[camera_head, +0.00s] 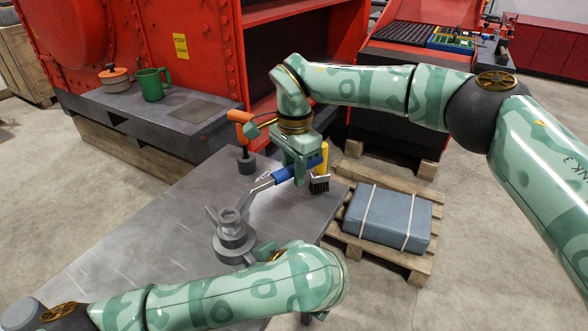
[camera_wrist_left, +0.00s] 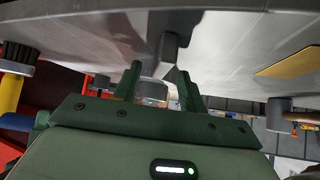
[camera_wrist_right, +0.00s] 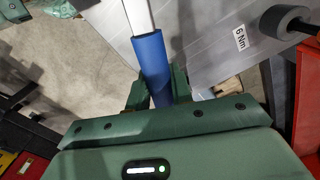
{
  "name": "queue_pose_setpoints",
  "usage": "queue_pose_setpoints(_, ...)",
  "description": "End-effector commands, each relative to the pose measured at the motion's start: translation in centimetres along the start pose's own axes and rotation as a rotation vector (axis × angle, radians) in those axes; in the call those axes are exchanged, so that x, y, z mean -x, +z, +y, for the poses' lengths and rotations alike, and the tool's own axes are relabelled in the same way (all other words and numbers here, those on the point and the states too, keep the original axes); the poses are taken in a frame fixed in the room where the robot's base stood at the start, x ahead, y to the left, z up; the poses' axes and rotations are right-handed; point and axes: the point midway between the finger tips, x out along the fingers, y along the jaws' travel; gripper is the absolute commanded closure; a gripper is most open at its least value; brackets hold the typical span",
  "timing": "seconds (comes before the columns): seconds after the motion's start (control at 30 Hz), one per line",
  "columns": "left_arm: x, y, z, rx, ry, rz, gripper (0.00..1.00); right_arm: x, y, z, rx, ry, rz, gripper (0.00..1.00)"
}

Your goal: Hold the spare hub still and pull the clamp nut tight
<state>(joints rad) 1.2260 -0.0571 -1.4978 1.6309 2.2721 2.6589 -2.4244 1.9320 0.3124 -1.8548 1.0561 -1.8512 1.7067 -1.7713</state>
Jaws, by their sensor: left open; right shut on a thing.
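The spare hub (camera_head: 235,247) is a stepped grey metal piece on the grey table, with the clamp nut (camera_head: 230,215) on top. A wrench with a blue handle (camera_head: 287,174) slants from the upper right down toward the nut; I cannot tell whether its head is seated on it. My right gripper (camera_head: 298,168) is shut on the blue handle, which also shows between its fingers in the right wrist view (camera_wrist_right: 150,62). My left gripper (camera_wrist_left: 160,88) is open beside the hub, low at its right; in the head view my left arm hides most of it.
An orange-handled tool (camera_head: 243,130) and a yellow-handled brush (camera_head: 320,180) stand near the table's far side. A label reading 6 Nm (camera_wrist_right: 240,38) is on the table. A strapped grey package (camera_head: 388,218) lies on a pallet at the right.

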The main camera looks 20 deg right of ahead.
Motion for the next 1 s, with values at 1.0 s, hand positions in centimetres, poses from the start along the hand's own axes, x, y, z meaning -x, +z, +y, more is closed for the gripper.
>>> queue_pose_setpoints(1.0, -1.8, 0.0, 0.1, 0.002, 0.003, 0.0, 0.95, 0.1, 0.0, 0.0, 0.0, -0.001, 0.0, 1.0)
